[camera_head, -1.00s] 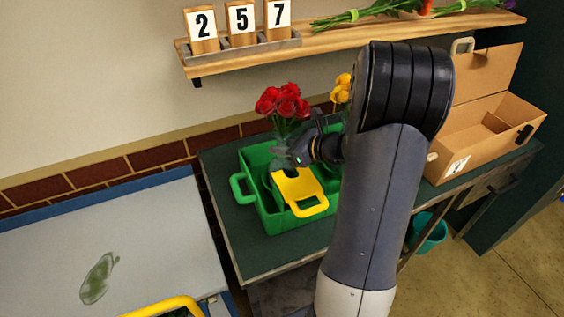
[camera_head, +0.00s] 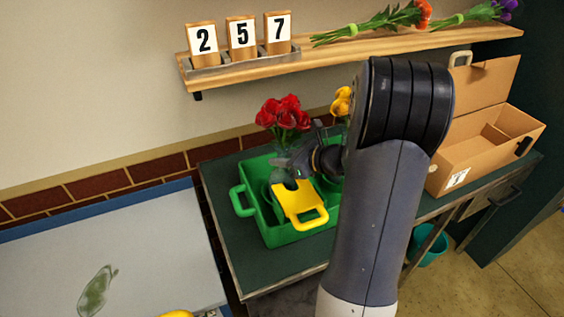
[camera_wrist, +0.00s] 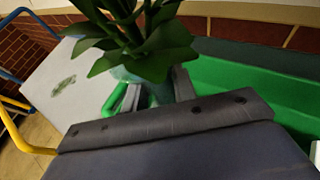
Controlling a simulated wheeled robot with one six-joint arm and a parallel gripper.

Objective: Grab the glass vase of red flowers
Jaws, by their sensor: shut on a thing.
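The red flowers (camera_head: 284,112) stand upright in a glass vase (camera_head: 284,160) in the left part of a green crate (camera_head: 258,222). My gripper (camera_head: 290,172) is at the vase, below the blooms, and is shut on it. In the wrist view the green leaves (camera_wrist: 140,42) rise just beyond the fingers, and a pale part of the glass shows between them. The lower vase is hidden by the crate, a yellow part and my gripper.
A yellow handled piece (camera_head: 300,204) sits at the crate's front. Yellow flowers (camera_head: 342,102) stand close to the right. A cardboard box (camera_head: 470,160) is farther right on the dark table (camera_head: 228,240). Above, a shelf (camera_head: 340,52) holds number cards and loose bouquets.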

